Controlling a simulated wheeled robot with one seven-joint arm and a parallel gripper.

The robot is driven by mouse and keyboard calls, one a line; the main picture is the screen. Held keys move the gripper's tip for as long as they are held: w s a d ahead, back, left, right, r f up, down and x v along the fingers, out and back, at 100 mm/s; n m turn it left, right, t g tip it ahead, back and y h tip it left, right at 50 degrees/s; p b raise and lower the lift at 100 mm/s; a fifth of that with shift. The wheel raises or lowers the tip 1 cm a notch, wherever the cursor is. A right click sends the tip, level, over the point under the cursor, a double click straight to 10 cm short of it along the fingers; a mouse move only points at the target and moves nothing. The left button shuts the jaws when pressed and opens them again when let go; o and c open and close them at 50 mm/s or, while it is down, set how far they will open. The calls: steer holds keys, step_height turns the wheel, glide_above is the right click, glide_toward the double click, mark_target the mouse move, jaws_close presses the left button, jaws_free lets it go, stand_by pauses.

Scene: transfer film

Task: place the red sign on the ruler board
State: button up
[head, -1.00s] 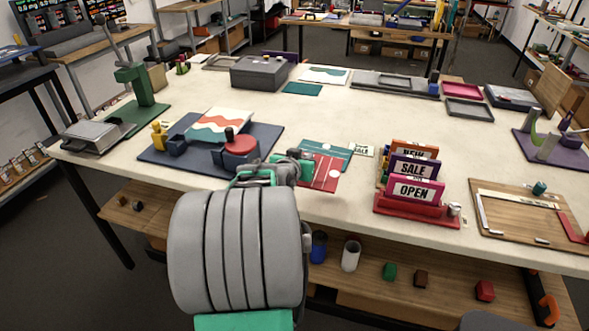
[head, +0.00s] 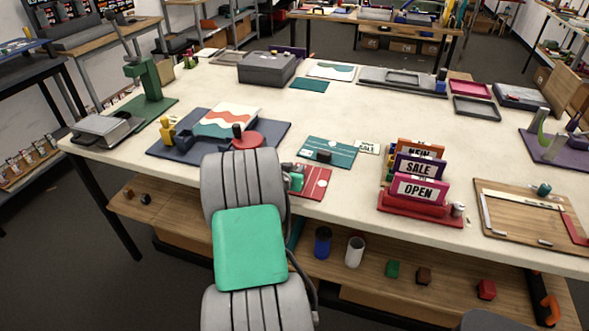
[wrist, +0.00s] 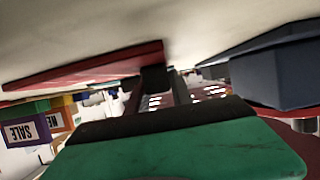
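The red sign (head: 316,183) is a flat red panel with pale marks, near the table's front edge, just in front of a teal sign (head: 343,153). My gripper (head: 297,180) is at its left end, partly hidden behind my own arm. In the wrist view the red sign (wrist: 85,70) runs up to my dark fingertips (wrist: 156,78), which look closed at its end; the exact contact is hard to see. The ruler board (head: 515,226) is a wooden board at the right of the table, with a pale ruler strip across its top and a red piece at its right.
A red rack (head: 425,208) with upright SALE and OPEN signs stands between the red sign and the ruler board. A navy board (head: 180,153) carrying a striped panel and blocks lies at the left; its side looms in the wrist view. The table's middle is mostly clear.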

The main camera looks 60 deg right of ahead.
steer(key=o, duration=0.5)
steer(key=shift+c, duration=0.2)
